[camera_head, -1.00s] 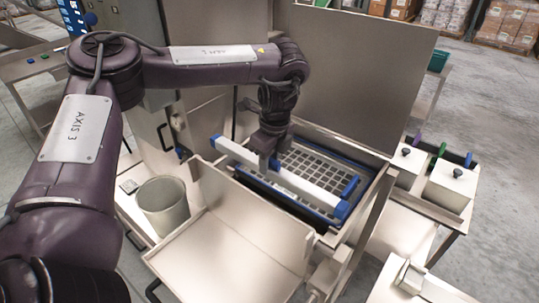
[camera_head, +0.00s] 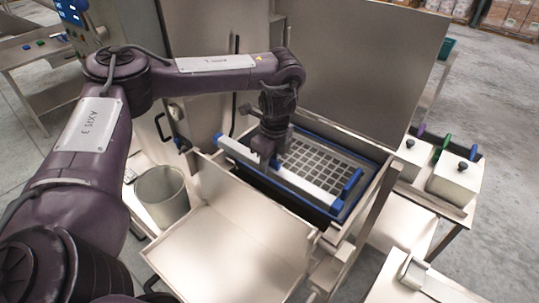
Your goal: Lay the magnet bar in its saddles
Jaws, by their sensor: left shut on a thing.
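The magnet bar (camera_head: 300,186) is a long pale bar with blue ends, lying diagonally over the open steel housing. My left gripper (camera_head: 264,160) is shut on it, left of its middle, from above. The bar's right blue end (camera_head: 337,207) is near the housing's front right corner. A short blue piece (camera_head: 352,183) stands just behind that end; I cannot tell whether it is a saddle. The bar hides parts of the housing below, and I cannot tell whether it touches its seats. My right gripper is not in view.
A grid screen (camera_head: 318,165) in a blue frame lies in the housing behind the bar. A tall steel lid (camera_head: 365,65) stands behind it. A flat steel tray (camera_head: 230,250) is in front. A grey bucket (camera_head: 161,197) stands left. Lidded bins (camera_head: 455,178) stand right.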

